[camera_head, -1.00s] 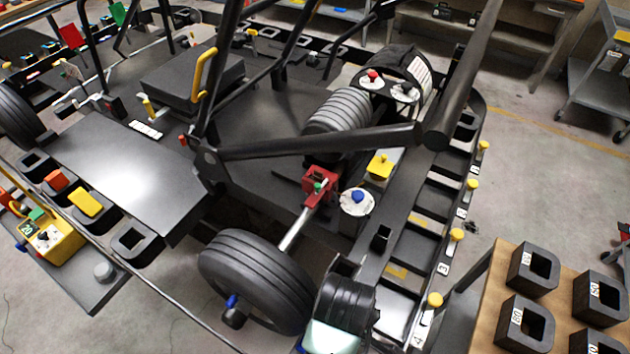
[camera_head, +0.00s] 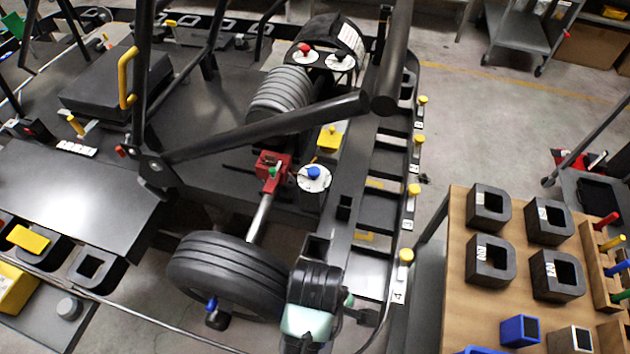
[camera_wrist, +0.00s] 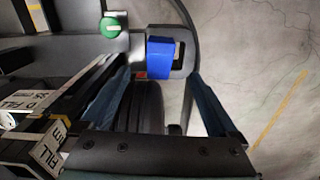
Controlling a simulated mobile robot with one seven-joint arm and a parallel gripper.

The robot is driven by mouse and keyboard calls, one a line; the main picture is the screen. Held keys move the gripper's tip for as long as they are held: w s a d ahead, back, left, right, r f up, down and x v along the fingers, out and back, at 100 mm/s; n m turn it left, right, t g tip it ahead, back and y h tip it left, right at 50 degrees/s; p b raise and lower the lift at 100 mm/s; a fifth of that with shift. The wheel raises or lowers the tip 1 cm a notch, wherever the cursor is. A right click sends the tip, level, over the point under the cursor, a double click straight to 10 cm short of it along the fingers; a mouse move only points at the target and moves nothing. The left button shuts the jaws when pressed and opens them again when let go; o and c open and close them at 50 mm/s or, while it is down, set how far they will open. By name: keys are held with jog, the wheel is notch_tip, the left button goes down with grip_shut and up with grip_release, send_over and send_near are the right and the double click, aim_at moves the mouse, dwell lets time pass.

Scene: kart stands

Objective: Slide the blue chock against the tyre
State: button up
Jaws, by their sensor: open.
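The blue chock (camera_wrist: 160,58) shows in the wrist view as a blue block beside the dark opening of a grey rounded piece. The black tyre (camera_head: 228,272) is at the kart's near corner in the head view. A dark ribbed form, apparently the tyre (camera_wrist: 147,106), shows just below the chock in the wrist view; I cannot tell whether they touch. My gripper (camera_wrist: 159,76) is open, its two fingers apart to either side, with the chock in line beyond the gap.
A green knob (camera_wrist: 111,27) is left of the chock. The kart's frame rail with yellow knobs (camera_head: 406,256) runs beside my wrist. A wooden bench (camera_head: 455,265) with black hollow blocks and blue and grey cubes stands at right. Open floor lies behind it.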

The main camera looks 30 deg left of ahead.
notch_tip(320, 180, down, 10)
jog(key=shift+r+p, duration=0.2)
jog(key=shift+p, duration=0.1)
grip_shut()
grip_release()
dwell(0.4)
notch_tip(320, 180, up, 13)
jog(key=b, duration=0.1)
dwell(0.5)
